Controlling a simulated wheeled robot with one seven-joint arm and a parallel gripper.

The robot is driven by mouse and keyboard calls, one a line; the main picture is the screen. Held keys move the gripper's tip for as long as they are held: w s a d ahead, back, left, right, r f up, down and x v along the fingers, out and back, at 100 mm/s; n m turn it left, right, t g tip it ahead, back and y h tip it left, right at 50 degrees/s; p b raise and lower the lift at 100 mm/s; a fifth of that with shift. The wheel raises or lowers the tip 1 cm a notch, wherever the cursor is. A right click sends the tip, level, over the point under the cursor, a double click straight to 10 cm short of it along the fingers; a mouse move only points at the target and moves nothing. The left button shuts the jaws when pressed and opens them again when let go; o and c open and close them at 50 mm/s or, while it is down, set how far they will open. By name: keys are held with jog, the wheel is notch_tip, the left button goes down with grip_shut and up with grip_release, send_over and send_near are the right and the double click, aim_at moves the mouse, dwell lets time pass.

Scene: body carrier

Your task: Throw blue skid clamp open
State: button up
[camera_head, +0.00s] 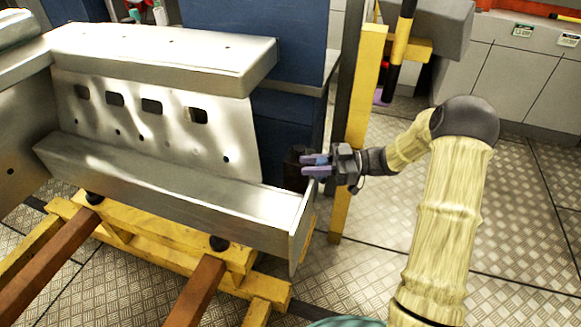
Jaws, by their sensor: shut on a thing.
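My gripper (316,167) is at the right end of the silver metal body part (170,190), beside a yellow post. Its purple-grey fingers point left and are closed around a small blue piece, which I take to be the handle of the blue skid clamp (322,159). Most of the clamp is hidden by the fingers and by the dark block behind them. I cannot tell the clamp's angle from this view.
The body part rests on a yellow skid (150,245) with brown beams (195,292). A yellow post (358,120) stands close behind my gripper. A blue cabinet (290,45) is behind the part. The tread-plate floor (350,275) at the lower right is clear.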

jog(key=shift+w+d+n+g, duration=0.3)
jog(key=shift+d+g, duration=0.2)
jog(key=shift+d, duration=0.1)
jog(key=shift+w+d+n+g, duration=0.3)
jog(key=shift+d+g, duration=0.2)
jog(key=shift+d, duration=0.1)
jog(key=shift+w+d+n+g, duration=0.2)
jog(key=shift+d+n+g, duration=0.1)
jog(key=shift+d+g, duration=0.25)
jog(key=shift+w, duration=0.2)
jog(key=shift+w+d+n+g+h, duration=0.5)
jog(key=shift+w+d+n+g, duration=0.35)
jog(key=shift+g, duration=0.2)
jog(key=o, duration=1.7)
jog(key=shift+a, duration=0.1)
send_near(325, 159)
jog(key=w, duration=0.1)
jog(key=w+f, duration=0.1)
jog(key=shift+w+f, duration=0.25)
jog(key=shift+w, duration=0.1)
